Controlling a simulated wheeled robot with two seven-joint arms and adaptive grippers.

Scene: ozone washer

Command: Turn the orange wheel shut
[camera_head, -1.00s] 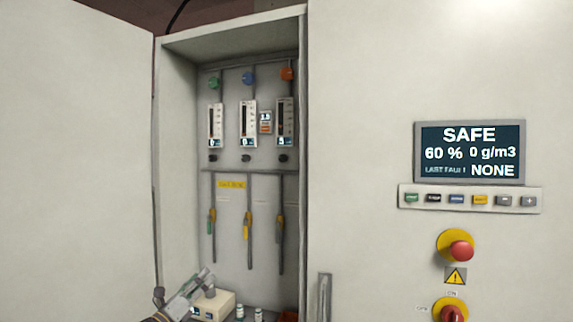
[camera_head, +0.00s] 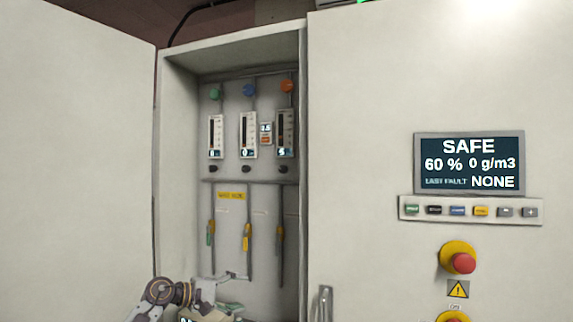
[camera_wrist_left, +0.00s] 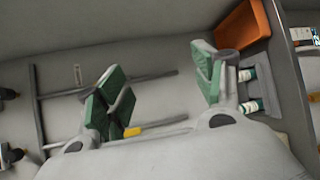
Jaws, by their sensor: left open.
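The orange wheel (camera_head: 287,87) is a small round knob at the top right of the panel inside the open cabinet, above the right-hand flow meter (camera_head: 285,133). My left gripper (camera_head: 238,277) is low in the cabinet opening, well below the orange wheel and to its left. In the left wrist view its two green-padded fingers (camera_wrist_left: 160,88) stand wide apart with nothing between them. The orange wheel cannot be made out in the left wrist view. My right gripper is not in view.
A green knob (camera_head: 215,94) and a blue knob (camera_head: 249,90) sit left of the orange wheel. Yellow-handled valves (camera_head: 247,237) hang below on pipes. The open cabinet door (camera_head: 80,150) stands left; a control panel with a SAFE screen (camera_head: 470,163) is right. An orange bin (camera_wrist_left: 240,38) shows in the wrist view.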

